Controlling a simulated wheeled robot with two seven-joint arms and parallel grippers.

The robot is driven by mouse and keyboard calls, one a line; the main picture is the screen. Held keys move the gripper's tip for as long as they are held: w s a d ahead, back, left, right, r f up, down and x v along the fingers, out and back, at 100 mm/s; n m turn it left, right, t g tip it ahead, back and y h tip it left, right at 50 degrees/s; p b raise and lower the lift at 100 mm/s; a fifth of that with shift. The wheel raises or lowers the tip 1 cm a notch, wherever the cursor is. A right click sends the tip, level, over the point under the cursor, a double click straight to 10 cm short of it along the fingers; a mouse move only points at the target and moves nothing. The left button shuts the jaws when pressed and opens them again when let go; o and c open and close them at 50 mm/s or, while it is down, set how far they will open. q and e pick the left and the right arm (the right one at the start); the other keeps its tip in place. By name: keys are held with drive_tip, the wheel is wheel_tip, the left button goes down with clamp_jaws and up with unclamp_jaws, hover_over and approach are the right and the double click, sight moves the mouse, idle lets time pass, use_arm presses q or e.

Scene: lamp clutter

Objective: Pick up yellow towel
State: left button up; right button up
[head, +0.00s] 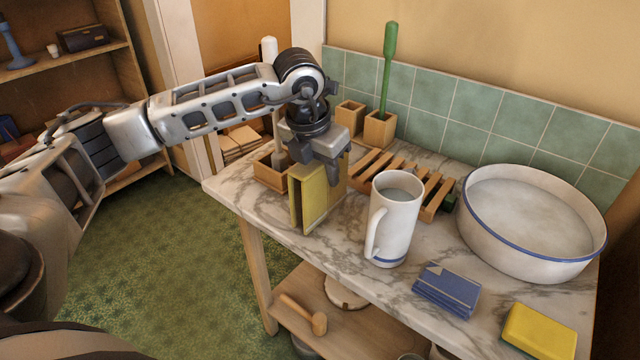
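The yellow towel (318,202) is a folded, dull yellow slab standing on edge near the front left of the marble counter. My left gripper (318,165) points down from above, its fingers closed over the towel's top edge. The towel hangs upright below the fingers. I cannot tell whether its lower edge touches the counter. My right gripper is out of view.
A wooden box (270,172) stands close behind the towel. A white mug (394,220) and wooden rack (432,190) are to its right. A blue folded cloth (446,288), yellow sponge-like block (540,332) and white basin (530,230) lie farther right on the marble counter (345,250).

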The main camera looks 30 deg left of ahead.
use_arm(q)
drive_tip(key=shift+c, duration=1)
